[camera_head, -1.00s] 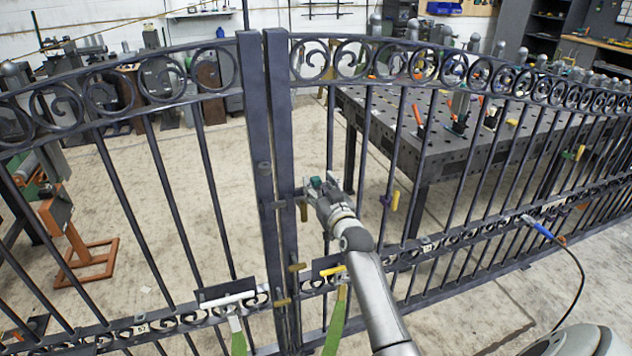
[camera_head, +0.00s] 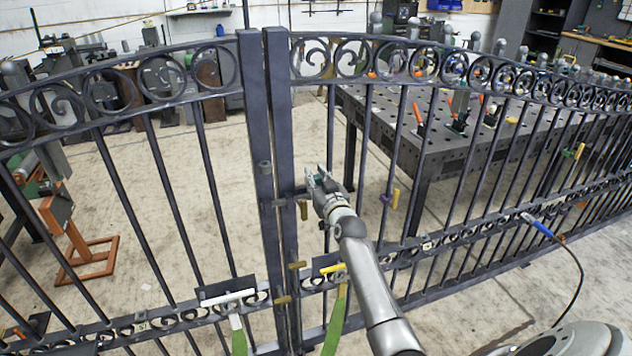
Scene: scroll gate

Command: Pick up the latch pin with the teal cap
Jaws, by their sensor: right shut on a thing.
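My right gripper (camera_head: 319,178) is in front of the gate, just right of the two middle posts (camera_head: 279,140). It is shut on the latch pin with the teal cap (camera_head: 324,176). Only a little teal shows between the fingers, and the rest of the pin is hidden. A dark latch bar (camera_head: 287,201) crosses the posts just left of the gripper, with a brass-coloured piece (camera_head: 303,209) beside it. I cannot tell whether the pin is clear of the latch. My left gripper is not in view.
A yellow piece (camera_head: 395,198) is on the gate bars to the right. A dark perforated table (camera_head: 440,160) stands behind the gate. A blue-handled tool (camera_head: 540,228) with a cable is at right.

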